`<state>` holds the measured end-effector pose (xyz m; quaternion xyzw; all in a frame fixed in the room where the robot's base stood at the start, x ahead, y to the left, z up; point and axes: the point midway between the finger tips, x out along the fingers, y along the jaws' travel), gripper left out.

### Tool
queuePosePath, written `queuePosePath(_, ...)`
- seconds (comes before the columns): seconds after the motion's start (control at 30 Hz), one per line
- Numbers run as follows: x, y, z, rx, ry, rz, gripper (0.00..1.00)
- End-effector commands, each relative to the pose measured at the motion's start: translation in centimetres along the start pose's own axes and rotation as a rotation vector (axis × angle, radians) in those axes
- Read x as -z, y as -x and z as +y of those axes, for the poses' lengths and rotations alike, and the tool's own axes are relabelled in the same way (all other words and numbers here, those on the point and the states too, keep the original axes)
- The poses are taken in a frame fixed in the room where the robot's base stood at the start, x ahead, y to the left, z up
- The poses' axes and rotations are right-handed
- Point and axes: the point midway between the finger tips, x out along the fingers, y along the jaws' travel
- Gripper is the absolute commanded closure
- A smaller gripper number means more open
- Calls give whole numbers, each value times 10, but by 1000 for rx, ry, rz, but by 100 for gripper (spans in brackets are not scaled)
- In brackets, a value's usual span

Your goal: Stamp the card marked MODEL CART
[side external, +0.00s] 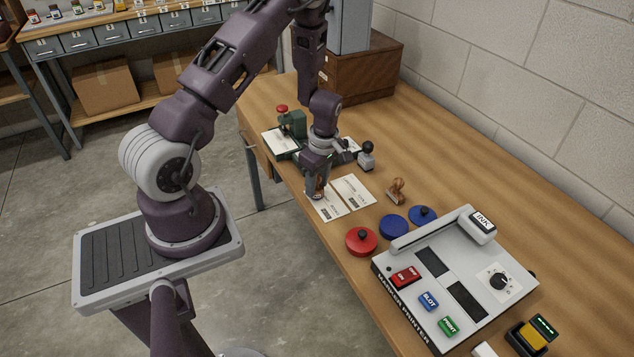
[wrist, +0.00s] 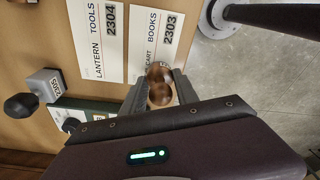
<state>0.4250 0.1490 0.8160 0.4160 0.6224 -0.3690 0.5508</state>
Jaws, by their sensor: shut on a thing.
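My gripper (side external: 317,192) is shut on a wooden-handled stamp with a round brown knob (wrist: 160,86). It is over a white card (wrist: 158,32) that reads BOOKS, 2303 and, in part, CART; the word before CART is hidden by the stamp and a finger. In the side view this card (side external: 328,211) lies near the table's front edge, partly under my gripper. I cannot tell whether the stamp touches it. A second card (wrist: 101,38), reading LANTERN TOOLS 2304, lies beside it, also in the side view (side external: 354,190).
Another wooden stamp (side external: 397,191) stands right of the cards. A grey block with a black knob (side external: 366,158) and a green press (side external: 292,126) stand behind. Red (side external: 361,241) and blue (side external: 393,227) round lidded tins and a label printer (side external: 455,275) lie nearer the camera.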

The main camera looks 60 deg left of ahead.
Motion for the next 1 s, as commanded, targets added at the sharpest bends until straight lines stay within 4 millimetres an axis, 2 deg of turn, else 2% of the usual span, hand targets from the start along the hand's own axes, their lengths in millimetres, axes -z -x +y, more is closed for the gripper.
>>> queuePosePath(1.0, -1, -10, 0, 0, 0, 0, 90)
